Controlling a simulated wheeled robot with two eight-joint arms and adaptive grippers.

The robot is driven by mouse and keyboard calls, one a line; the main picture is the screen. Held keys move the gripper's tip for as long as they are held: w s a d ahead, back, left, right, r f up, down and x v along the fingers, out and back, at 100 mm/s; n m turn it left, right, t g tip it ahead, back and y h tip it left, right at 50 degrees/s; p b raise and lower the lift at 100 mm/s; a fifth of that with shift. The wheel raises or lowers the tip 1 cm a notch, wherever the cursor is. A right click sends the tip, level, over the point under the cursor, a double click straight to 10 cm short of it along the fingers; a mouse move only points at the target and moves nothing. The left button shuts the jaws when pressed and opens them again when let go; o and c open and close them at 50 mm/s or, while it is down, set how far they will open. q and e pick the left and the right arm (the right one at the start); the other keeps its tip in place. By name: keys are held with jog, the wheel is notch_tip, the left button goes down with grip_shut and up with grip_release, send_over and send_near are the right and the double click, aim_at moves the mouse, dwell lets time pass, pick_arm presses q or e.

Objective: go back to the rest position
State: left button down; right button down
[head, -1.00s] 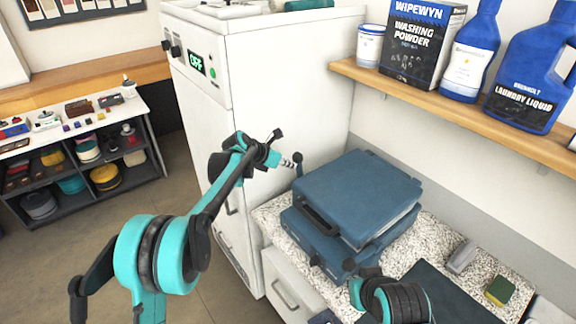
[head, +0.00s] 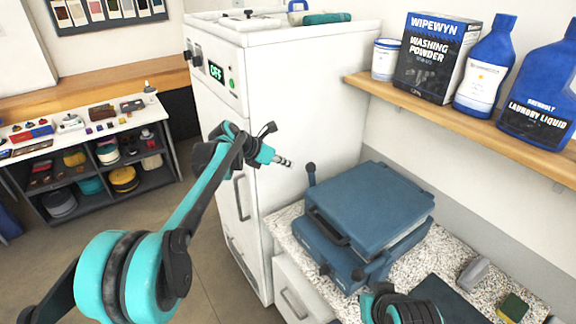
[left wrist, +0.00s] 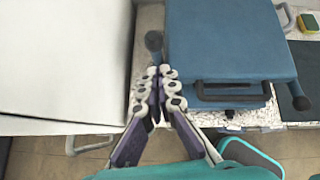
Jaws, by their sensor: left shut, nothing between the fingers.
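My left gripper (head: 285,161) is shut and empty. It is in front of the white cabinet machine, up and to the left of the blue press (head: 368,205). A short upright lever (head: 311,174) on the press's left side stands just right of the fingertips, with a gap in the head view. In the left wrist view, the closed fingers (left wrist: 160,72) point toward the lever knob (left wrist: 154,42), with the blue press lid (left wrist: 232,40) on the right. Part of my right arm shows at the bottom of the head view; its gripper is not visible.
The white machine (head: 290,80) with an "OFF" display stands behind my left arm. A wooden shelf (head: 460,125) at right holds washing powder and blue bottles. A grey stapler-like item and a sponge (head: 513,307) lie on the speckled counter (head: 440,268). Floor at left is open.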

pick_arm(q)
jog(key=s+a+f+m+y+b, duration=0.25)
jog(key=s+a+m, duration=0.35)
jog(key=s, duration=0.4)
jog(key=s+a+f+m+y+b, duration=0.2)
jog(key=s+a+f+m+b, duration=0.15)
jog(key=s+m, duration=0.55)
jog(key=s+a+f+m+y+b, duration=0.1)
jog(key=s+a+f+m, duration=0.3)
jog(key=s, duration=0.6)
jog(key=s+a+f+m+t+y+b, duration=0.1)
jog(key=s+a+f+m+y+b, duration=0.1)
jog(key=s+f+m, duration=0.6)
jog(key=shift+s+a+f+b, duration=0.9)
jog(key=shift+s+a, duration=0.1)
jog(key=shift+s, duration=0.15)
jog(key=shift+y, duration=0.25)
